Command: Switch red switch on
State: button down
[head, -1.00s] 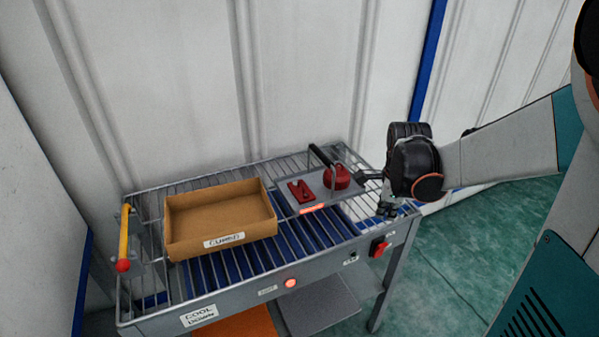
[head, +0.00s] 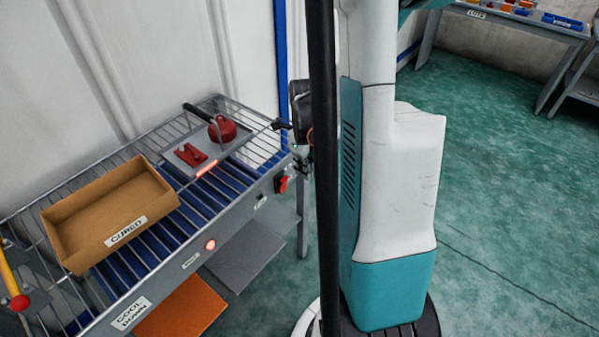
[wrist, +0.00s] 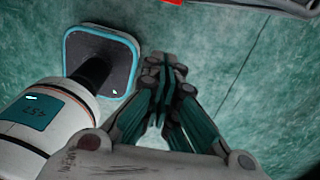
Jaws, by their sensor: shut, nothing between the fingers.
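The red switch (head: 283,184) sits on the right end of the grey table's front rail, in a dark housing. Its on or off position is too small to tell. In the wrist view a bit of red (wrist: 172,2) shows at the top edge, by the table's rail. My gripper (wrist: 168,82) is shut and empty, with its fingertips together over the green floor. In the head view my gripper (head: 302,160) is close to the table's right end, just right of and above the switch. My own dark column partly hides it, so I cannot tell whether it touches anything.
The wire-topped table (head: 148,268) holds a cardboard box (head: 75,232) marked CURED and a grey tray (head: 180,165) with red parts. A round lamp (head: 210,245) glows on the front rail. The green floor (head: 500,190) to the right is open; another table (head: 520,22) stands far back.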

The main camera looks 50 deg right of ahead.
aim_at(283, 185)
jog(key=w+f+b, duration=0.4)
jog(key=f, duration=0.3)
jog(key=shift+a, duration=0.2)
